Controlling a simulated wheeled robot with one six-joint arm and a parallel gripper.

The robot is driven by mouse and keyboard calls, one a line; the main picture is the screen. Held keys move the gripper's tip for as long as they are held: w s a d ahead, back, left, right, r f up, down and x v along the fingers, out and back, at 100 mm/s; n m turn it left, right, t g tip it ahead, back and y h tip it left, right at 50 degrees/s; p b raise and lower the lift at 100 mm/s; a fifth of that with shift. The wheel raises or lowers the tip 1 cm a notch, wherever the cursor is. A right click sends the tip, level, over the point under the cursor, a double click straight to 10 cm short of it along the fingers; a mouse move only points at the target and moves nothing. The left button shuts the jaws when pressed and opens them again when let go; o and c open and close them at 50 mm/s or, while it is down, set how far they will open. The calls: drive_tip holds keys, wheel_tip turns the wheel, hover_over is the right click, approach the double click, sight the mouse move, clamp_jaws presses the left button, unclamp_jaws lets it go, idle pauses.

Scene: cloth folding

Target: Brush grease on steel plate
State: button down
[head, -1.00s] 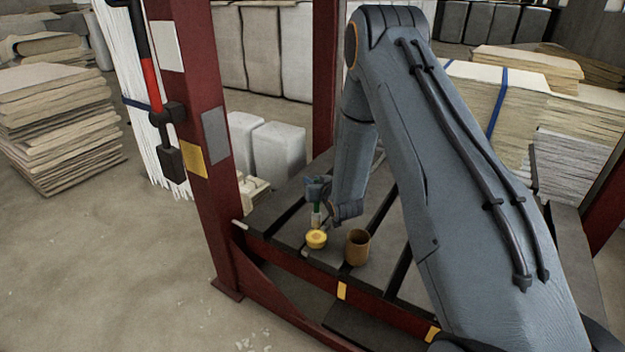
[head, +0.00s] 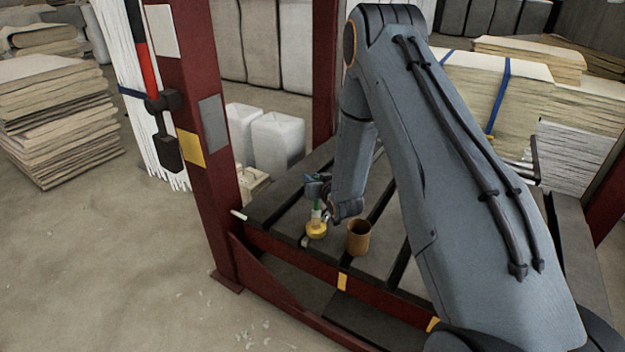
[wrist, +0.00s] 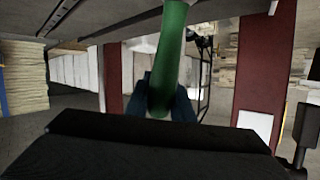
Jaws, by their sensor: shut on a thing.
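My gripper (head: 317,188) is shut on the green handle of a brush (head: 316,214) and holds it roughly upright. The handle fills the middle of the wrist view (wrist: 170,55), between my blue fingers (wrist: 163,98). My arm hides much of the plate's right part.
A dark red post (head: 205,110) rises at the plate's left. White canisters (head: 277,140) stand behind it. Stacked sheets (head: 60,120) lie at far left, with bare floor before them.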

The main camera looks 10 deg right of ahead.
drive_tip(key=shift+f+b, duration=0.3)
drive_tip(key=shift+f, duration=0.35)
idle(1.5)
drive_tip(key=shift+r, duration=0.1)
wheel_tip(320, 180, up, 7)
drive_tip(key=p, duration=0.4)
idle(0.5)
idle(0.4)
